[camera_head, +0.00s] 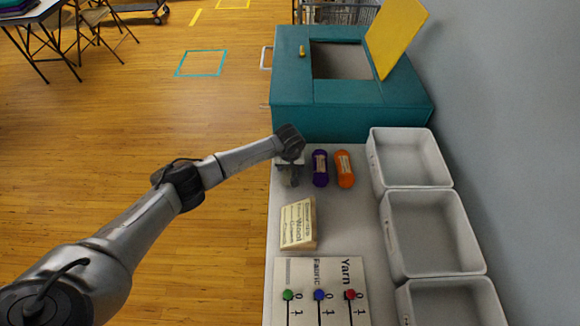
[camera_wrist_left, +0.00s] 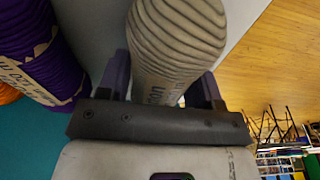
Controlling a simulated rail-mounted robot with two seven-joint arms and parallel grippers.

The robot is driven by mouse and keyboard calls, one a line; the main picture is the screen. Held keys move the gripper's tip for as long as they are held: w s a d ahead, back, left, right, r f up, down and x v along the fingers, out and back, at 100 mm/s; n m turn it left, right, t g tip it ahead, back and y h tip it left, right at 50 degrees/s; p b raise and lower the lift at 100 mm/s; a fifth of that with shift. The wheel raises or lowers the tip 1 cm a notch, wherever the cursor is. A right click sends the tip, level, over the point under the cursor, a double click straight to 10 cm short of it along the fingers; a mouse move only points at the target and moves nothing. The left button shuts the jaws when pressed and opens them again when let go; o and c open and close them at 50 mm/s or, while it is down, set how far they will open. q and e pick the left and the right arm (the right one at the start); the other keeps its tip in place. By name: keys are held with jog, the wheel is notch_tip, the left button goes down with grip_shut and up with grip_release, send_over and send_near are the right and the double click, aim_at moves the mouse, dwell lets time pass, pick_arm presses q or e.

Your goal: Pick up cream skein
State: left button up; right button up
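The cream skein (camera_wrist_left: 178,40) fills the upper middle of the left wrist view, ribbed, with a printed label band partly hidden by the gripper. My left gripper (camera_wrist_left: 160,88) has one finger on each side of the skein, very close to it. I cannot tell whether the fingers press on it. In the head view my left gripper (camera_head: 290,178) points down low over the white table (camera_head: 345,222), left of the purple skein, and mostly hides the cream skein there. My right gripper is not in view.
A purple skein (camera_head: 320,168) and an orange skein (camera_head: 344,168) lie just right of the gripper. A teal box (camera_head: 352,122) with a raised yellow lid stands behind. White bins (camera_head: 432,232) line the right side. A labelled block (camera_head: 298,223) and a counter board (camera_head: 335,275) lie in front.

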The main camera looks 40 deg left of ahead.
pick_arm(q)
jog(key=c, duration=0.5)
